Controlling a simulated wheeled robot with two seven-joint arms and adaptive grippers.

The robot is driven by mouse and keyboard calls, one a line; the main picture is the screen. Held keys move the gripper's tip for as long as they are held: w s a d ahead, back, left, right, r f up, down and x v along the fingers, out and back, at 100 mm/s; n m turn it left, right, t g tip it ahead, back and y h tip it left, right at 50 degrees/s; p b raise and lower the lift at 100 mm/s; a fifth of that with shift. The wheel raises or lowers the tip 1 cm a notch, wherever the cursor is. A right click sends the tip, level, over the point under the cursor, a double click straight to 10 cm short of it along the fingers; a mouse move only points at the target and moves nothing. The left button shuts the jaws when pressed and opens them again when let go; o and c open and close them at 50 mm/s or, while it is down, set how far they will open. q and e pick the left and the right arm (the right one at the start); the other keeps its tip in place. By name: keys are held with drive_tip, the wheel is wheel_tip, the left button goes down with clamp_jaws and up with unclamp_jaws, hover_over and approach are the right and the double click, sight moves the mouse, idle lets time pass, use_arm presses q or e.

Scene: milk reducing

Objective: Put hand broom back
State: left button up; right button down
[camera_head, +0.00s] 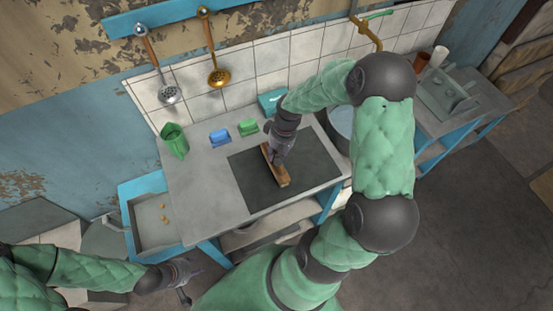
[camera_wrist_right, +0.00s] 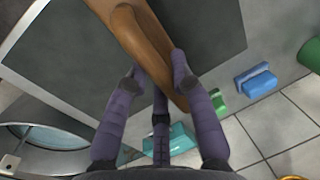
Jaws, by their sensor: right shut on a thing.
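The hand broom (camera_head: 281,178) is a long brown wooden piece over the dark mat (camera_head: 252,185) on the counter. In the right wrist view its wooden body (camera_wrist_right: 135,35) runs from the top edge down between my fingers. My right gripper (camera_head: 271,153) is shut on the broom; its purple-grey fingers (camera_wrist_right: 155,80) press on both sides of the wood. I cannot tell whether the broom touches the mat. Bristles are not visible. My left gripper (camera_head: 187,283) is low at the left, off the counter's front, with fingers apart and empty.
A blue block (camera_head: 219,137), a green block (camera_head: 248,127), a teal box (camera_head: 271,101) and a green container (camera_head: 174,140) stand along the back. A sink basin (camera_head: 341,124) lies right of the mat. A tray (camera_head: 151,236) sits left. Ladles hang above.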

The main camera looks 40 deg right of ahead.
drive_tip(key=shift+w+d+f, duration=0.2)
drive_tip(key=shift+f, duration=0.2)
drive_tip(key=shift+f+b, duration=0.4)
drive_tip(key=shift+f, duration=1.1)
drive_tip(key=shift+f, duration=0.15)
drive_tip(key=c, duration=1.1)
unclamp_jaws()
drive_tip(key=shift+o, duration=0.2)
drive_tip(key=shift+r, duration=0.25)
wheel_tip(320, 180, up, 12)
drive_tip(key=d+p, duration=0.2)
drive_tip(key=shift+s+f, duration=0.2)
drive_tip(key=shift+s, duration=0.1)
